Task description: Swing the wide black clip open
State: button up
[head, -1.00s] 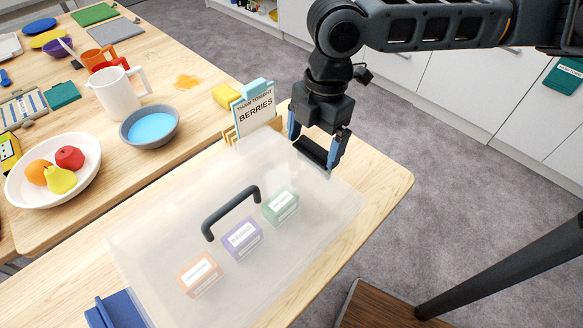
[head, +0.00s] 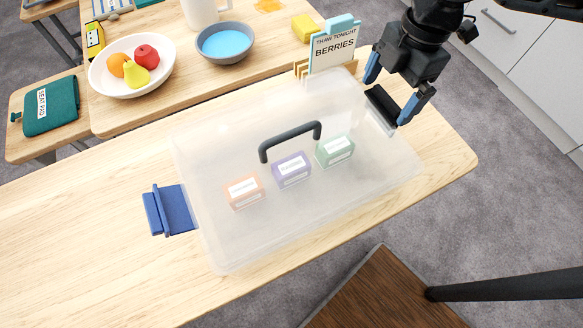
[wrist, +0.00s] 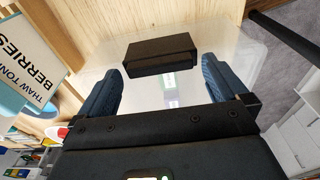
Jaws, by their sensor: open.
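The wide black clip (head: 381,106) is at the right end of a translucent lidded box (head: 215,245). It also shows in the wrist view as a black block (wrist: 160,52) at the box's edge, ahead of my fingers. My gripper (head: 392,88) is open, with one blue finger toward each end of the clip. In the wrist view the gripper (wrist: 161,82) has empty space between its fingers, and the clip lies beyond the fingertips. I cannot tell whether any finger touches it.
The lid has a dark arched handle (head: 290,138). Three labelled blocks show through the box. A blue clip (head: 169,210) sticks out at its left end. A berries sign (head: 335,48) stands close behind my gripper. A fruit bowl (head: 131,66) and a blue-filled bowl (head: 225,43) are farther back.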

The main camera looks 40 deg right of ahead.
jog(key=shift+s+d+r+p, duration=0.1)
jog(key=shift+d+r+p, duration=0.1)
jog(key=shift+r+p, duration=1.15)
jog(key=shift+d+r+p, duration=0.15)
jog(key=shift+r+p, duration=0.45)
jog(key=shift+r, duration=1.3)
